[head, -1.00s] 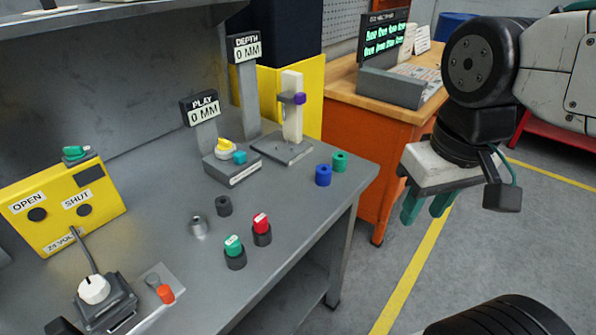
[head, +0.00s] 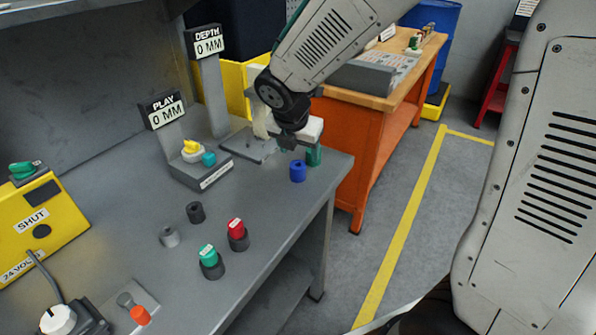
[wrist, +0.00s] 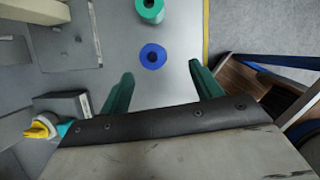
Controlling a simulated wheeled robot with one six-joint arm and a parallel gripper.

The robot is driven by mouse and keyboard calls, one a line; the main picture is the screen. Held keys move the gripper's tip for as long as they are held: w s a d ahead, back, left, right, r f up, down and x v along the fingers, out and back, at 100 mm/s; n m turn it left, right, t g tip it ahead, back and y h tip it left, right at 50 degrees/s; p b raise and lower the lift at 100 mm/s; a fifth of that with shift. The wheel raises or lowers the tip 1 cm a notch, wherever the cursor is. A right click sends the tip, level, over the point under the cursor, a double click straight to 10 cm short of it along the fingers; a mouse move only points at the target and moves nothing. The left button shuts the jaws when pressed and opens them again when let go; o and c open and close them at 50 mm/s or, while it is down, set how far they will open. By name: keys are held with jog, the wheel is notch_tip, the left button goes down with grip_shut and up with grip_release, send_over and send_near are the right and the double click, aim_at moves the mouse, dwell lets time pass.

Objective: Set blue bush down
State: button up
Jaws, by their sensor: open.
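The blue bush (head: 298,172) stands upright on the grey bench near its right end. In the wrist view the blue bush (wrist: 152,57) shows its round top and centre hole. My gripper (wrist: 161,80) is open and empty, with its two green fingers apart. The blue bush lies in view just past the fingertips, nearer the left finger's side, and neither finger appears to touch it.
A green bush (wrist: 150,10) stands close beyond the blue one. A grey block with a yellow knob (head: 202,168) and the depth gauge (head: 208,42) stand to the left. Red-topped (head: 237,235) and green-topped (head: 210,261) pieces stand nearer. The bench edge is close on the right.

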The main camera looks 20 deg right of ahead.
aim_at(297, 165)
jog(key=shift+n, duration=0.7)
jog(key=x, duration=0.6)
jog(key=a+x, duration=0.1)
jog(key=x, duration=0.2)
jog(key=shift+w, duration=0.35)
jog(key=c, duration=1.2)
